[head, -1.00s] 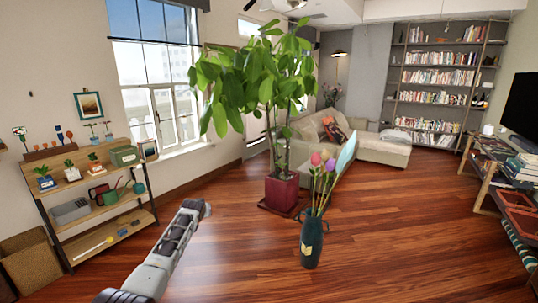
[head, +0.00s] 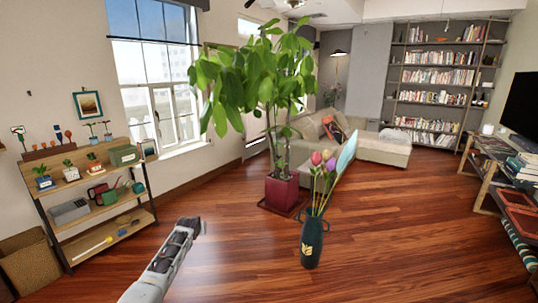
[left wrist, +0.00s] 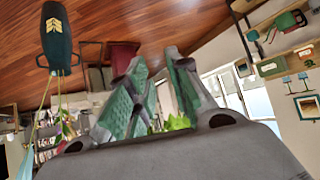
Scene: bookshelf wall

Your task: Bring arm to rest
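My left arm comes in from the bottom left of the head view, and its gripper (head: 196,226) is held over the bare wood floor. In the left wrist view the two green-padded fingers of the left gripper (left wrist: 155,58) stand apart with a narrow gap. Nothing is held between them; leaves and wall show beyond. My right arm and gripper are not in the head view.
A dark vase (head: 311,243) with tulips stands on the floor right of my left gripper. A potted tree (head: 281,190) is behind it. A wooden shelf (head: 112,237) stands left, with a wicker basket (head: 30,262). The floor between is clear.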

